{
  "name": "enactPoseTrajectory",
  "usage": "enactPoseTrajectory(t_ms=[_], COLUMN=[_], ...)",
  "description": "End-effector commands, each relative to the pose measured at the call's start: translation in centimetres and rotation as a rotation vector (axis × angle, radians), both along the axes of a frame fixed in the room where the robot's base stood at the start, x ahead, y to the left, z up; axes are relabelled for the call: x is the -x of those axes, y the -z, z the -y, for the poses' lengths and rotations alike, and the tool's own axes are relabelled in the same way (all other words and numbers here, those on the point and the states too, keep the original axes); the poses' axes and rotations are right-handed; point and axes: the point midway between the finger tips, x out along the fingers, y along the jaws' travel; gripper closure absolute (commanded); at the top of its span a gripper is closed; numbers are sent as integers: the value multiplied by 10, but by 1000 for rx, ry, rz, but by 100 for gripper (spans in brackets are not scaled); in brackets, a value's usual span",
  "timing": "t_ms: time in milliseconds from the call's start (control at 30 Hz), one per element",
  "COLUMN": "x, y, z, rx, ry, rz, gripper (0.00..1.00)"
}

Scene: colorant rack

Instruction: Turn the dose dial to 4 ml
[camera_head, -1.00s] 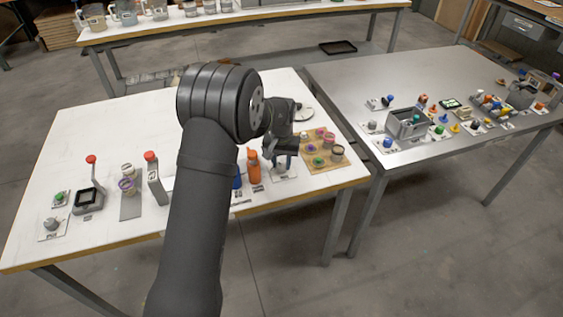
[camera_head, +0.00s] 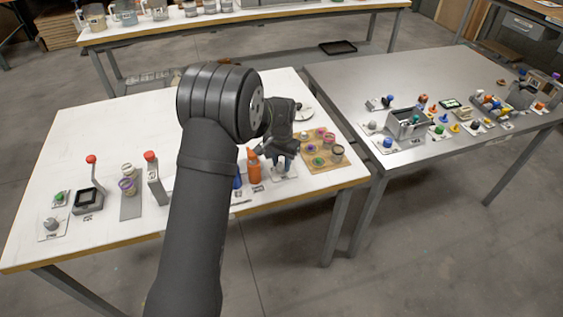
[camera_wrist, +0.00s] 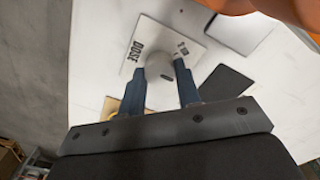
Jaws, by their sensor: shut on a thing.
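The dose dial is a grey round knob (camera_wrist: 160,68) on a white plate (camera_wrist: 150,35) printed "DOSE", in the wrist view. My gripper (camera_wrist: 159,80) has one finger on each side of the knob and is shut on it. In the head view my gripper (camera_head: 282,162) is low over the dose plate (camera_head: 287,176), near the table's right part. The knob is mostly hidden there by my gripper. The marks on the plate are too small to read, so I cannot tell the dial's setting.
An orange bottle (camera_head: 254,167) stands close left of my gripper and shows at the wrist view's top right (camera_wrist: 275,8). A wooden board (camera_head: 335,163) with several small pots lies close on the right.

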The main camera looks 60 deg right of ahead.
Motion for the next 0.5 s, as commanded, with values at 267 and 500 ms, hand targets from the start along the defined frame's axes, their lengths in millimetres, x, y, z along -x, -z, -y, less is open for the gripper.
enactPoseTrajectory(t_ms=[267,500], x=[0,0], y=[-1,-1], z=[1,0], rx=[2,1], ry=[-1,-1], rz=[1,0], gripper=[48,48])
